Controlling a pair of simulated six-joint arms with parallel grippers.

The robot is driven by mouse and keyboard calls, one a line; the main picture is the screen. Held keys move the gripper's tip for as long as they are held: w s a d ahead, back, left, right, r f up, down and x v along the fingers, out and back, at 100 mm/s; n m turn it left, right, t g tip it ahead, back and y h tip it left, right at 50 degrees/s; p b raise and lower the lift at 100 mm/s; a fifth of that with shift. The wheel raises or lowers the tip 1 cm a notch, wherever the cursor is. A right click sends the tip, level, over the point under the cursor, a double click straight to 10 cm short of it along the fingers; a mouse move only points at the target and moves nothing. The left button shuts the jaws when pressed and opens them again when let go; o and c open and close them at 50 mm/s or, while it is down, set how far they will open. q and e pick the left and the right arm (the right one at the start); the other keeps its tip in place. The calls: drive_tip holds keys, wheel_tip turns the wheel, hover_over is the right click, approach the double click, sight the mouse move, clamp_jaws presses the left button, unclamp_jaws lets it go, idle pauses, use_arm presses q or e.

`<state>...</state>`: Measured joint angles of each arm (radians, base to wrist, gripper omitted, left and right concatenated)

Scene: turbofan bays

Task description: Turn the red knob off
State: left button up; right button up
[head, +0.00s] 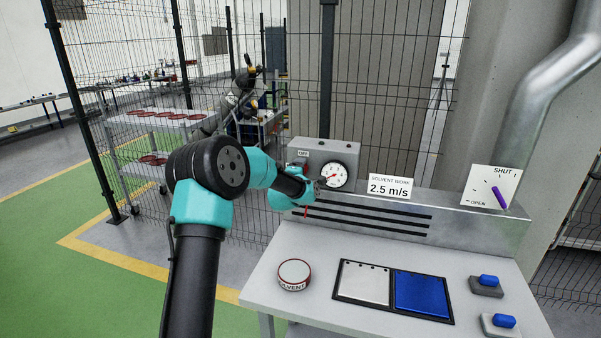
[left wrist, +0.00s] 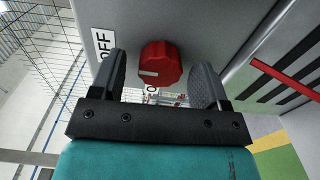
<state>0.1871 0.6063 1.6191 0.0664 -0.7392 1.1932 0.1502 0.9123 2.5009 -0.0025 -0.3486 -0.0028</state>
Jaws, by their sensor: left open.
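The red knob (left wrist: 160,62) is on the face of a grey control box, in the left wrist view. It has a pale mark on its lower left side. An OFF label (left wrist: 104,44) is to its left, and another label below it is partly hidden. My left gripper (left wrist: 161,78) is open, with one finger on each side of the knob; I see gaps between fingers and knob. My right gripper is not in view.
A round gauge (head: 334,175) is on the box, close right of my gripper. A slotted metal ledge (head: 440,223) runs behind the bench. The bench holds a solvent tin (head: 294,271), a blue pad (head: 422,293) and two blue-topped blocks. A wire fence stands behind.

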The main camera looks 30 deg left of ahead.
use_arm(q)
drive_tip(key=shift+s, duration=0.1)
drive_tip(key=v, duration=1.7)
drive_tip(key=shift+s, duration=0.1)
